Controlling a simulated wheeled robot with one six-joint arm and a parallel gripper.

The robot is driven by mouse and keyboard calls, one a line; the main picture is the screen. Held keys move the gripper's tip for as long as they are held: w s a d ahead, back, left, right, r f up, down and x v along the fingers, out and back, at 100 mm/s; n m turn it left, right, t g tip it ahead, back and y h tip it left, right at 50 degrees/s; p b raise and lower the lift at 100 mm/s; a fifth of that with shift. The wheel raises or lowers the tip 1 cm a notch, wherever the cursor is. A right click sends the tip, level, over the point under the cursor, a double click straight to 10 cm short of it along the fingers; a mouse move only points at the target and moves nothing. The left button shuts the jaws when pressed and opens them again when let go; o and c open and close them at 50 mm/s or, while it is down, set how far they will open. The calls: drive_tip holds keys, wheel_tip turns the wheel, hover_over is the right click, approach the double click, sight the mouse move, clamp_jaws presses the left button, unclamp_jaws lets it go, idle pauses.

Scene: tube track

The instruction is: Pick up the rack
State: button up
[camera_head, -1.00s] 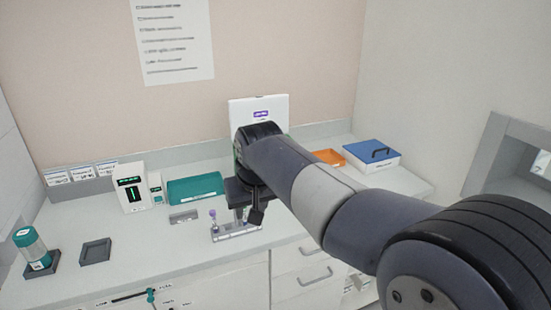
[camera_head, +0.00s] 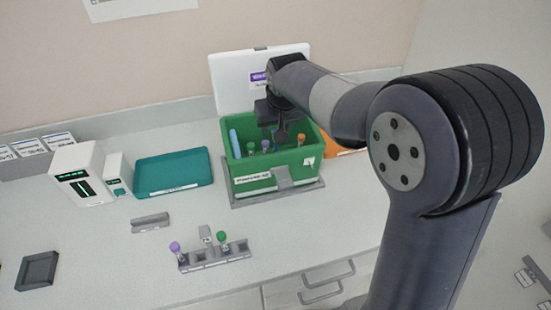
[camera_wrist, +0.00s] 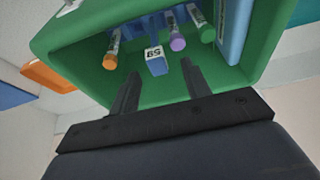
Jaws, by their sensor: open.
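A grey rack (camera_head: 215,259) stands on the counter in front of the green bin. It holds a purple-capped tube (camera_head: 176,249) at its left and a green-capped tube (camera_head: 222,238) toward its right, with a grey upright part between them. My gripper (camera_head: 281,134) is behind and to the right of the rack, over the green bin (camera_head: 262,183). In the wrist view my gripper (camera_wrist: 159,68) is open, its two fingers apart and pointing at the bin's inside.
A teal tray (camera_head: 174,172), a small grey holder (camera_head: 150,222) and a dark square dish (camera_head: 37,271) lie to the left. A white panel (camera_head: 237,86) stands behind the bin.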

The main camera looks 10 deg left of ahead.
drive_tip(key=shift+w+a+f, duration=0.1)
drive_tip(key=shift+w+f, duration=0.4)
drive_tip(key=shift+f, duration=0.15)
drive_tip(key=shift+w+a+f, duration=0.1)
drive_tip(key=shift+w+f, duration=0.05)
drive_tip(key=shift+f, duration=0.35)
drive_tip(key=shift+c, duration=0.4)
clamp_jaws()
